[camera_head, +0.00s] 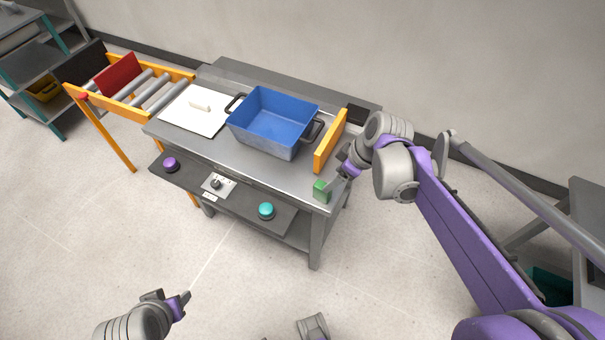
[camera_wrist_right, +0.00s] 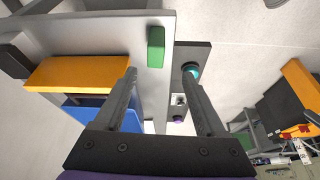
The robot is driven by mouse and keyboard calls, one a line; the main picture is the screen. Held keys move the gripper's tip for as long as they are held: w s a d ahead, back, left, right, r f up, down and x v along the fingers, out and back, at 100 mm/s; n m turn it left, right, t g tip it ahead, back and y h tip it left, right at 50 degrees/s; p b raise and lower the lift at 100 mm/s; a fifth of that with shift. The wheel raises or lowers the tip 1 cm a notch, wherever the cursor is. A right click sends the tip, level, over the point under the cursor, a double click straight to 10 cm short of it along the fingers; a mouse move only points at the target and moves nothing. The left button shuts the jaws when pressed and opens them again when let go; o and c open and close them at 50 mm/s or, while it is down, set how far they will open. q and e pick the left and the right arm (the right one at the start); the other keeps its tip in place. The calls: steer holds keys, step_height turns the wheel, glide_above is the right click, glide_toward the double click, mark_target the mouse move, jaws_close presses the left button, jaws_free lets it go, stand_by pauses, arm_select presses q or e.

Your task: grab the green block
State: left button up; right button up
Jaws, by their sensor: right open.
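The green block (camera_head: 321,190) sits on the front right corner of the grey metal table (camera_head: 225,150). My right gripper (camera_head: 344,172) is just to the right of and behind the block in the head view. In the right wrist view, the green block (camera_wrist_right: 156,46) lies ahead of the two spread fingers (camera_wrist_right: 162,80). The right gripper is open, with nothing between its fingers. My left gripper (camera_head: 178,300) is low at the bottom left of the head view, away from the table; its finger opening is unclear.
A blue bin (camera_head: 270,118) with dark handles stands mid-table. An orange upright panel (camera_head: 330,140) stands between it and my right gripper. A white board (camera_head: 195,112) lies left. Purple (camera_head: 171,164) and teal (camera_head: 266,210) buttons sit on the front shelf.

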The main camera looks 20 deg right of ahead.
mark_target(322, 192)
steer(key=b+x, duration=0.1)
steer(key=x, duration=0.3)
steer(key=shift+s+f, duration=0.1)
steer(key=shift+f, duration=0.05)
steer(key=x, duration=0.4)
steer(key=b+x, duration=0.1)
steer(key=x, duration=0.1)
steer(key=shift+w+d+f, duration=0.2)
steer(key=shift+w+d, duration=0.05)
steer(key=shift+d, duration=0.1)
jaws_close()
